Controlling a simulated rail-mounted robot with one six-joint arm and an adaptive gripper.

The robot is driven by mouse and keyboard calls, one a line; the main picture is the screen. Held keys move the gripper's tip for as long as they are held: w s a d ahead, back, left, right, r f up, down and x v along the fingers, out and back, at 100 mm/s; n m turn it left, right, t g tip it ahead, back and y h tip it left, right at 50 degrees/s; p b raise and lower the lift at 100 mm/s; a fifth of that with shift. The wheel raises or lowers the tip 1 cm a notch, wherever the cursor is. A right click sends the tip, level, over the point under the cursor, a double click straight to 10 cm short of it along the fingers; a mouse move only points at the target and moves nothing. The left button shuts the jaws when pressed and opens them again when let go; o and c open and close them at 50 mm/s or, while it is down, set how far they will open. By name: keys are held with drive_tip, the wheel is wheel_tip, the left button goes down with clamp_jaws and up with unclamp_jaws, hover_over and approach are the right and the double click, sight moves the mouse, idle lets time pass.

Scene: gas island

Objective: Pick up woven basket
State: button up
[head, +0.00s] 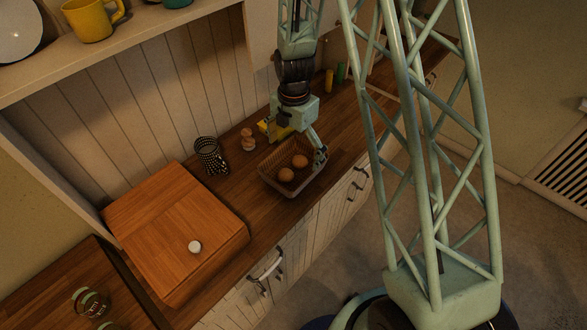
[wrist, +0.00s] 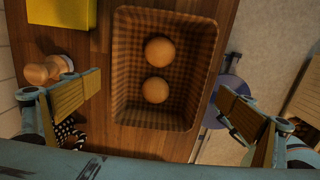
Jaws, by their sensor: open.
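The woven basket (head: 278,188) is a brown rectangular tray-like basket on the wooden counter, near its front edge. It also shows in the wrist view (wrist: 132,115), upright, with two round brown items (wrist: 158,51) inside, possibly eggs or rolls. My gripper (head: 300,148) is over the basket in the head view. In the wrist view my gripper (wrist: 165,100) has its two padded fingers spread wide, one on each side of the basket's near part. Nothing is held between them. Whether the fingers are level with the basket rim or above it is unclear.
A yellow block (wrist: 57,10) and a wooden shaker-like item (wrist: 45,70) stand left of the basket in the wrist view. A dark patterned cup (head: 209,155) and a wooden box with a white knob (head: 180,225) are further left on the counter. A shelf (head: 110,50) hangs above.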

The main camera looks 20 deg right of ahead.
hover_over(294, 172)
drive_tip(key=shift+w+f+p, duration=0.1)
drive_tip(key=shift+f+p, duration=0.35)
drive_tip(key=shift+f, duration=1.95)
drive_tip(key=shift+c, duration=0.7)
drive_tip(key=c, duration=0.5)
